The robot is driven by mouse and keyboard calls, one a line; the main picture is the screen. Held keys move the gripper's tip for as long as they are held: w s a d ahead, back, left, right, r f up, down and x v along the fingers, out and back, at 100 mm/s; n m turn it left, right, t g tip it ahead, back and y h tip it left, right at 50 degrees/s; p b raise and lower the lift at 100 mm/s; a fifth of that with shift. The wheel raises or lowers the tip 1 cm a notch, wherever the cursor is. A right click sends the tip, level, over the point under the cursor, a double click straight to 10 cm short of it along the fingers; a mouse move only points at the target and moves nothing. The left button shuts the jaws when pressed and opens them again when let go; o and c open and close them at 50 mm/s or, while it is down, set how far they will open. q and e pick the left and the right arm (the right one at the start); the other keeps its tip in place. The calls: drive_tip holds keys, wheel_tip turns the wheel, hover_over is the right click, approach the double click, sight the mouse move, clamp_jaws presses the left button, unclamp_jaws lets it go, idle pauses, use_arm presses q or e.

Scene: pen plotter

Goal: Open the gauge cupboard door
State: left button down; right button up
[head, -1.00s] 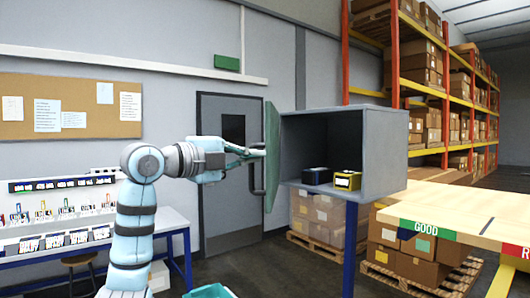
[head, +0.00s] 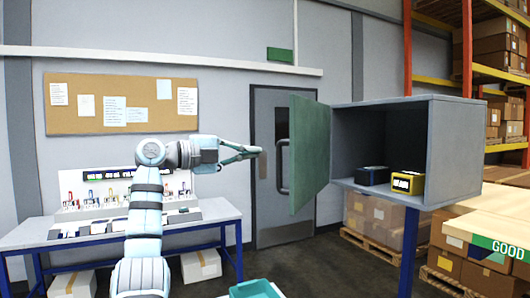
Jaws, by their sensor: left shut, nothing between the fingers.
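The gauge cupboard (head: 455,150) is a grey box on a blue post at the right of the head view. Its green door (head: 309,153) stands swung open on the left side, and the inside is exposed. A dark blue gauge (head: 372,176) and a yellow gauge (head: 408,182) sit on the cupboard floor. A dark curved handle (head: 282,167) shows left of the door; I cannot tell whether it belongs to the green door or the grey room door behind. My left gripper (head: 258,150) is shut and empty, left of the green door and apart from it. My right gripper is not in view.
A bench (head: 205,213) with small tools stands at the left. A wooden table (head: 500,222) with a GOOD label is at the right. A teal tray (head: 256,289) is at the bottom. Boxes on a pallet (head: 372,248) stand behind the post.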

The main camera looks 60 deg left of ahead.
use_arm(q)
drive_tip(key=s, duration=0.2)
drive_tip(key=shift+s+r, duration=0.3)
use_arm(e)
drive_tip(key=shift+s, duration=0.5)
use_arm(q)
drive_tip(key=shift+w, duration=0.1)
